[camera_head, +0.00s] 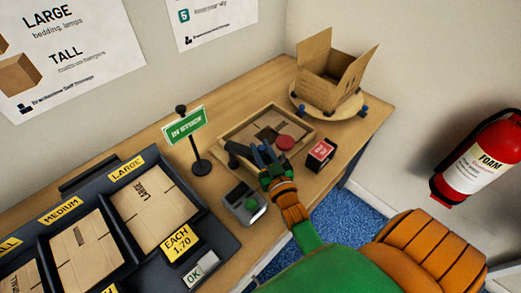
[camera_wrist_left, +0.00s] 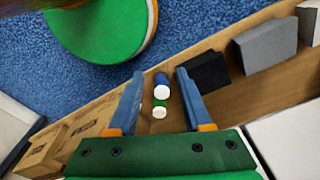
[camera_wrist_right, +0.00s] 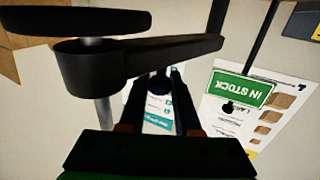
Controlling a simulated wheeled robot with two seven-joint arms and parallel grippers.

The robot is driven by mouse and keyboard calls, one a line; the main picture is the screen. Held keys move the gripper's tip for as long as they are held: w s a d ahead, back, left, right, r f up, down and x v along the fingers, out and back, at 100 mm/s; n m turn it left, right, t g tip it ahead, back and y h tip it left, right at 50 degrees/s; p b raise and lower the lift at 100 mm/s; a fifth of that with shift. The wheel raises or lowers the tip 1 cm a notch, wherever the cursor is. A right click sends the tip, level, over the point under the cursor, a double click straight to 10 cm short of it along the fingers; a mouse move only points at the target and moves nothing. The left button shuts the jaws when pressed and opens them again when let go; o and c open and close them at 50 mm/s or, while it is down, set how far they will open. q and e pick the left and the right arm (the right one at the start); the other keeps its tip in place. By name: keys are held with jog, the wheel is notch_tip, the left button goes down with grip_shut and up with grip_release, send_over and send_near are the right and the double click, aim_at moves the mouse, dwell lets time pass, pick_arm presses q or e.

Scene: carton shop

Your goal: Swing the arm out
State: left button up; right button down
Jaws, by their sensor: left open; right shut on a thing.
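The black swing arm (camera_head: 239,152) stands at the left front of a shallow wooden tray (camera_head: 228,132) that holds flat cardboard. In the right wrist view the swing arm (camera_wrist_right: 150,55) runs from a round hub on a grey post across the picture, close in front of my fingers. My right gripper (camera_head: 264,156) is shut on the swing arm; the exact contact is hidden. It also shows dark in the right wrist view (camera_wrist_right: 166,85). My left gripper (camera_wrist_left: 159,90) shows only in the left wrist view, open and with nothing gripped.
A red round piece (camera_head: 285,142) sits at the tray's right part. An open carton (camera_head: 328,88) stands on a round turntable (camera_head: 298,97) behind. A red-topped box (camera_head: 320,153), a green IN STOCK sign (camera_head: 187,125) and a grey device (camera_head: 244,205) stand nearby. Carton bins lie left.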

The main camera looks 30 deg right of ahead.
jog(key=shift+h, duration=0.3)
jog(key=c, duration=0.9)
grip_release()
jog(key=shift+a, duration=0.1)
jog(key=v, duration=0.7)
